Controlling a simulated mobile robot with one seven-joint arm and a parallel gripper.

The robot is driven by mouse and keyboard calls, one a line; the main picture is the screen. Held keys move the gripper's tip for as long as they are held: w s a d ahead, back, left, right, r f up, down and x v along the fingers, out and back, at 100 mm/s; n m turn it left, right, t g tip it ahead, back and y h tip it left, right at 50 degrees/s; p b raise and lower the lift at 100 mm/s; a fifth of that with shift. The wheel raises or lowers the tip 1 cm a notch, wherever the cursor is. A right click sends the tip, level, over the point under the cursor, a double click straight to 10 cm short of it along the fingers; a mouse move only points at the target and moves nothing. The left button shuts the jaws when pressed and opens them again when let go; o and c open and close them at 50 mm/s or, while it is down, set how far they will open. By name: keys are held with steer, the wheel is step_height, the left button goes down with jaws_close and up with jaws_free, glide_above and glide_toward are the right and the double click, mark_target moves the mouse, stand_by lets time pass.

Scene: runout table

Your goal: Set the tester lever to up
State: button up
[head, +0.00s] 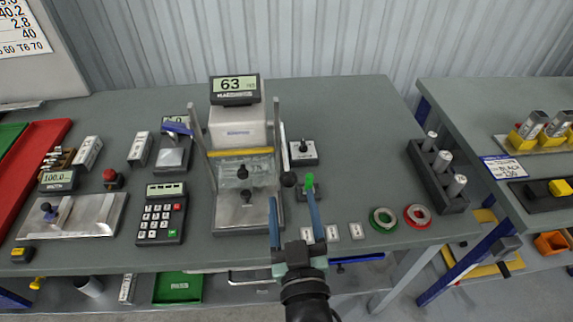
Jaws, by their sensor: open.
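The tester (237,133) stands at the middle of the table, with a grey frame, a yellow bar and a display reading 63. A black ball knob (288,179) at its right side, at the lower end of a pale rod, looks like the tester lever; its exact position is hard to tell. My gripper (292,197) is open and empty, its two blue fingers pointing away from me toward the knob. The knob appears between and just beyond the fingertips; I cannot tell whether they touch it. A green-topped control (309,180) shows at the right fingertip, which partly hides its base.
A switch box (303,152) stands behind the knob. Green (383,217) and red (418,215) rings lie to the right, before a black rack (438,176) of cylinders. A keypad (162,213) stands left of the tester. The table's back right is clear.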

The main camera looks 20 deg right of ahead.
mark_target(289, 182)
steer(key=x, duration=0.8)
steer(key=shift+w+p, duration=0.2)
steer(key=shift+p, duration=0.15)
jaws_close()
stand_by(1.0)
